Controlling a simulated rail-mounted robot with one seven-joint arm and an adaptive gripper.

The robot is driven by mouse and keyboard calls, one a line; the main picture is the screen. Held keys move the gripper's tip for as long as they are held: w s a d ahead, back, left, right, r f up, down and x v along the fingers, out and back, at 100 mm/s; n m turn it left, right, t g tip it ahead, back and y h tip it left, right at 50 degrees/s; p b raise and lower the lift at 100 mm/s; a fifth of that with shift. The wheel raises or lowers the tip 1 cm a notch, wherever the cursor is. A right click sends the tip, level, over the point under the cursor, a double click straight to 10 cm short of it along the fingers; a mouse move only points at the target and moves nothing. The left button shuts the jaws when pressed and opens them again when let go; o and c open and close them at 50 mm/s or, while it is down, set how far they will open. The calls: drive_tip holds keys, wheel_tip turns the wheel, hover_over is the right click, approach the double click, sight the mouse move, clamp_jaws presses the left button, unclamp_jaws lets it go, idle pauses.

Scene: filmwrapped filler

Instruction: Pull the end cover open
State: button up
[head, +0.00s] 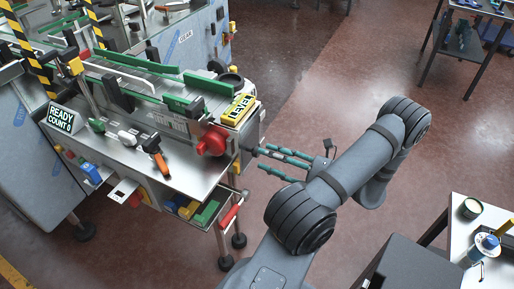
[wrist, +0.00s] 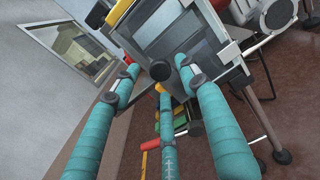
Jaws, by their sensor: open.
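The end cover (head: 249,139) appears to be the grey panel on the right end of the bench machine; its exact outline is hard to make out. In the wrist view a grey end face (wrist: 190,42) fills the upper middle, beyond the fingers. My gripper (head: 262,157) has teal fingers, spread apart and empty, pointing left at this end of the machine. In the wrist view my gripper (wrist: 157,72) has its fingertips close to the grey face; whether they touch it is unclear. A small yellow part (wrist: 159,88) shows at the lower fingertip.
A red knob (head: 213,141) and a yellow LEVEL block (head: 238,109) sit near the machine's end. A white side table (head: 486,250) stands at lower right. Floor behind my arm is open.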

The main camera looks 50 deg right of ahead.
sight(256, 152)
drive_tip(key=shift+w+a+p, duration=0.2)
drive_tip(key=shift+w, duration=0.9)
drive_tip(key=shift+w+a+p, duration=0.15)
drive_tip(key=shift+w+a, duration=0.05)
drive_tip(key=shift+w, duration=0.9)
drive_tip(key=shift+c, duration=0.2)
clamp_jaws()
